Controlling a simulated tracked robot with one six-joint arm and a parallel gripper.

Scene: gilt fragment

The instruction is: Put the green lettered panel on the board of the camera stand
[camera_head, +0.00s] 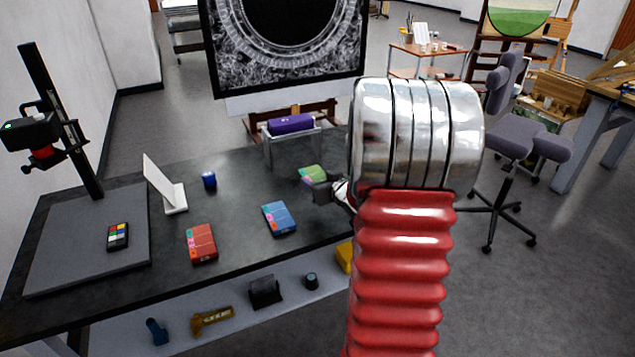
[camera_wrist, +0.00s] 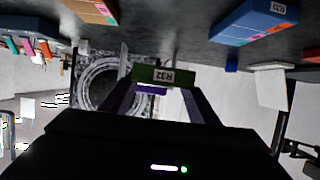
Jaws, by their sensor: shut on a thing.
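The green lettered panel (camera_head: 312,173) is at the tip of my gripper (camera_head: 319,187) in the head view, above the far right part of the dark table. In the wrist view my gripper (camera_wrist: 163,88) is shut on the green panel (camera_wrist: 152,75), and a pale label reading "R 32" faces the camera. The camera stand is at the left of the table; its grey flat board (camera_head: 75,255) lies under a column with a camera head (camera_head: 32,132). A small colour chart (camera_head: 118,236) lies on the board's right part.
A red block (camera_head: 201,243) and a blue block (camera_head: 279,218) lie on the table (camera_head: 240,185). A white upright plate (camera_head: 163,183) and a small blue cylinder (camera_head: 209,180) stand between the board and my gripper.

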